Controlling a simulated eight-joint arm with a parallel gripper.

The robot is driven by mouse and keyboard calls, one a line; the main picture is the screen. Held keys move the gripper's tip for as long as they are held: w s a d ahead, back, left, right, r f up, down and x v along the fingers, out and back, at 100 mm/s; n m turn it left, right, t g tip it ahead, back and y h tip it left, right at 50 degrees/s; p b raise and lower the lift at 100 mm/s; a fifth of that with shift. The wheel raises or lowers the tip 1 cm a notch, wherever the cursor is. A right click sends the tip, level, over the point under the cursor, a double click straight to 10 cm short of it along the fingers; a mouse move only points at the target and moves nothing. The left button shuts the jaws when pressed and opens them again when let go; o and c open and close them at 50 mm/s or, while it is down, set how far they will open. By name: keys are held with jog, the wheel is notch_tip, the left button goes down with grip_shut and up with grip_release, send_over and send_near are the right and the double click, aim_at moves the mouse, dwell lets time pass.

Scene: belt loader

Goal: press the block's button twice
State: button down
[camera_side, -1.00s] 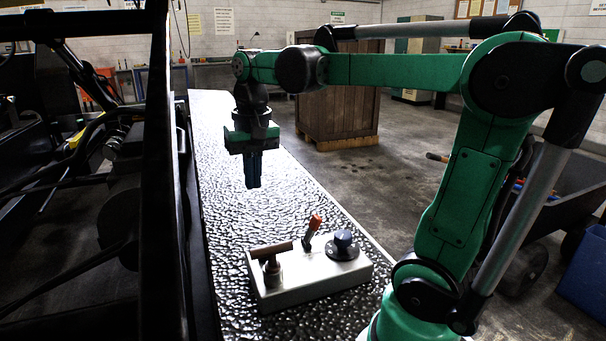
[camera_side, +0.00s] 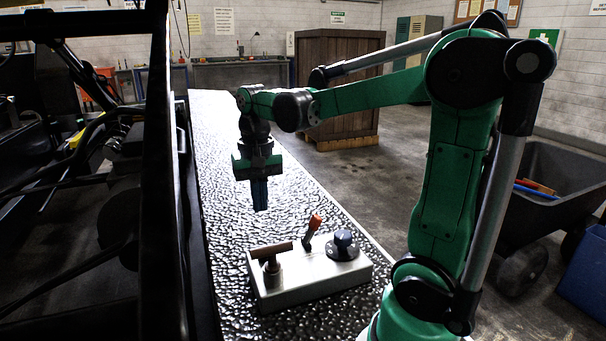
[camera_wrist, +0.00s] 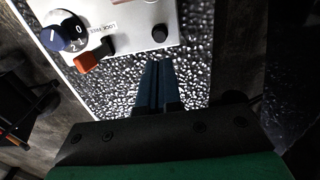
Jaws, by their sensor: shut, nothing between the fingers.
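The block (camera_side: 315,280) is a light grey box on the dark bumpy belt. It also fills the top of the wrist view (camera_wrist: 118,38). It carries a blue knob (camera_side: 343,240), an orange-tipped lever (camera_side: 313,224) and a brown T-shaped handle (camera_side: 270,251). A small black round cap (camera_wrist: 160,33), which looks like the button, sits near the block's edge in the wrist view; I cannot make it out in the side view. My gripper (camera_side: 260,208) is shut and empty, pointing down above the belt, beyond the block's far edge and apart from it. Its blue fingertips show below the cap in the wrist view (camera_wrist: 158,64).
The belt (camera_side: 222,150) runs clear behind the block. A dark machine frame (camera_side: 165,170) stands along its left side. A wooden crate (camera_side: 340,85) stands at the back, and a dark cart (camera_side: 555,190) is at the right.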

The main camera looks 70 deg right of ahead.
notch_tip(320, 180, down, 8)
jog(key=shift+f, duration=0.1)
dwell(0.5)
jog(key=shift+f, duration=1.05)
jog(key=shift+r, duration=0.1)
notch_tip(320, 180, up, 14)
dwell(2.5)
jog(key=t, duration=0.3)
jog(key=f+m+t+h, duration=0.1)
jog(key=t, duration=0.2)
jog(key=s+f+t, duration=0.1)
jog(key=t, duration=0.2)
jog(key=shift+a+m, duration=0.1)
jog(key=shift+m, duration=0.3)
